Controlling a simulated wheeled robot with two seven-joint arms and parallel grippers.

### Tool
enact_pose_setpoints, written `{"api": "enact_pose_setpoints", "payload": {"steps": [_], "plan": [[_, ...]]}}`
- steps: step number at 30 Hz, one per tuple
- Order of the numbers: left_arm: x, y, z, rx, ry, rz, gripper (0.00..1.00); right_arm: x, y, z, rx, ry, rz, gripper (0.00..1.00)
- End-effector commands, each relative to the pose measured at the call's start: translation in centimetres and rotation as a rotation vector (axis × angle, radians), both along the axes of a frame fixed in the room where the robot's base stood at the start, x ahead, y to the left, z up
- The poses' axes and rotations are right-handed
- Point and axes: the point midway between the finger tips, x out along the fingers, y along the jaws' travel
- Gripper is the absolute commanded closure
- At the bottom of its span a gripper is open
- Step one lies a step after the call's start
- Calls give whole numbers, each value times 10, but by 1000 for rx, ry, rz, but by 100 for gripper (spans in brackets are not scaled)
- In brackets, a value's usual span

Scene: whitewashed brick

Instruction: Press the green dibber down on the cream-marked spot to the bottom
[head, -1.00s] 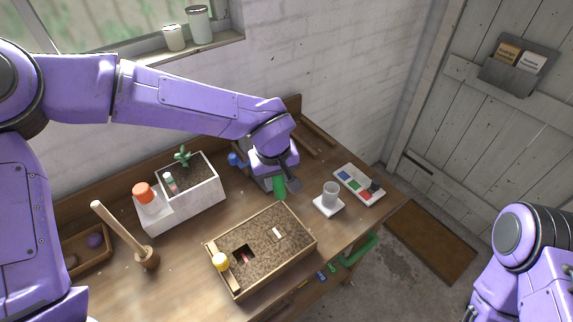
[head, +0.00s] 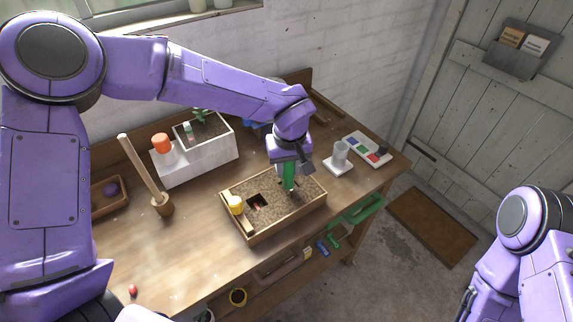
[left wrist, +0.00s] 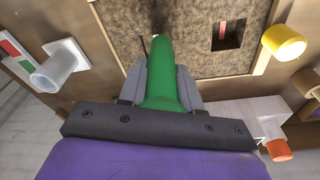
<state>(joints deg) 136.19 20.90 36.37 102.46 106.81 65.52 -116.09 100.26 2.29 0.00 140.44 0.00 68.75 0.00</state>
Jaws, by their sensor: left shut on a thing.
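The green dibber (head: 289,176) is in my left gripper (head: 291,165), which is shut on its upper part. It points down over the right half of the soil box (head: 287,226), and its lower end is at or close to the soil. I cannot tell how deep it is. In the left wrist view the dibber (left wrist: 166,72) lies between the fingers (left wrist: 165,95), its far end towards the soil (left wrist: 110,35). The cream mark does not show now; the dibber and gripper cover that area. My right gripper is out of view.
A yellow-topped object (head: 235,204) stands at the box's left end, beside a dark square hole (head: 257,202). A white planter (head: 203,157) and a wooden-handled tool (head: 146,173) stand left.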

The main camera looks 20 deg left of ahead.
Motion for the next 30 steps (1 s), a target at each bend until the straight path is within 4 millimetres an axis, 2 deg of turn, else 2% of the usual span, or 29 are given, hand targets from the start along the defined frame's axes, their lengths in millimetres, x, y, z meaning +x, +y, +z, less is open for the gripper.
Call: {"api": "enact_pose_setpoints", "payload": {"steps": [30], "plan": [[1, 2, -14, -1, 5, 5, 100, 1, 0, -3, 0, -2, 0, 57]]}}
